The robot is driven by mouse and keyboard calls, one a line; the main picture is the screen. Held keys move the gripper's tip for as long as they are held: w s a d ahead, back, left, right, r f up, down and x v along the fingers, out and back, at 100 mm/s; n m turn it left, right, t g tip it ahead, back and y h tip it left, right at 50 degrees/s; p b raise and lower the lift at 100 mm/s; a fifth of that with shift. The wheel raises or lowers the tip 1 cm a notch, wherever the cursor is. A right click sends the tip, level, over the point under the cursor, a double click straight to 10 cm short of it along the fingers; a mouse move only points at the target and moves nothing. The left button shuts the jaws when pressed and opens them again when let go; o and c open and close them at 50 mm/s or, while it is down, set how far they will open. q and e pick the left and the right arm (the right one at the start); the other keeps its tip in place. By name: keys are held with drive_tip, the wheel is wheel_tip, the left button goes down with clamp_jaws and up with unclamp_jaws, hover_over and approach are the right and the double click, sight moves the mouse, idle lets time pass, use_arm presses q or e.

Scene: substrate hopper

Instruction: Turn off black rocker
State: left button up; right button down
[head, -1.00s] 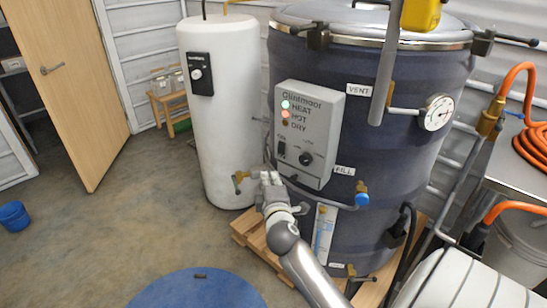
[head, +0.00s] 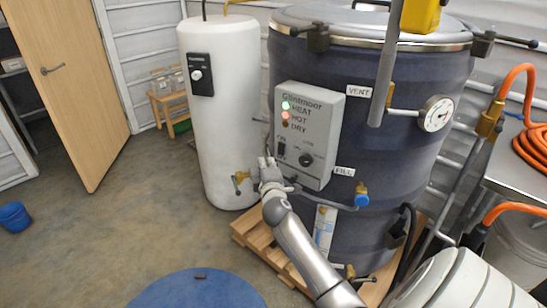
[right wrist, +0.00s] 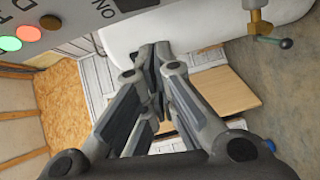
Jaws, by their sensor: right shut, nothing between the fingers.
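The black rocker (head: 281,150) sits at the lower left of a grey control panel (head: 326,108) on the dark boiler. A dark part at the top edge of the right wrist view, beside the ON lettering, looks like the rocker, mostly cut off. My right gripper (head: 267,163) is shut and empty, just below and left of the rocker; I see no contact. In the right wrist view its fingertips (right wrist: 152,52) are together below the panel's edge. My left gripper is not in view.
The green HEAT light (head: 285,105) and red HOT light (head: 286,114) are lit; DRY is dark. A black knob (head: 305,159) is right of the rocker. A white tank (head: 222,130) and brass valve (head: 238,180) stand left of my gripper. The fill pipe's blue handle (head: 362,200) sticks out lower right.

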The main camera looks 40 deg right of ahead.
sight(281, 149)
drive_tip(key=d, duration=0.1)
drive_tip(key=w+d, duration=0.1)
drive_tip(key=d, duration=0.1)
drive_tip(key=w+d, duration=0.1)
drive_tip(key=shift+d+f, duration=0.35)
drive_tip(key=shift+d+f+n+t+b, duration=0.1)
drive_tip(key=shift+d+n+t+b, duration=0.2)
drive_tip(key=shift+b, duration=0.55)
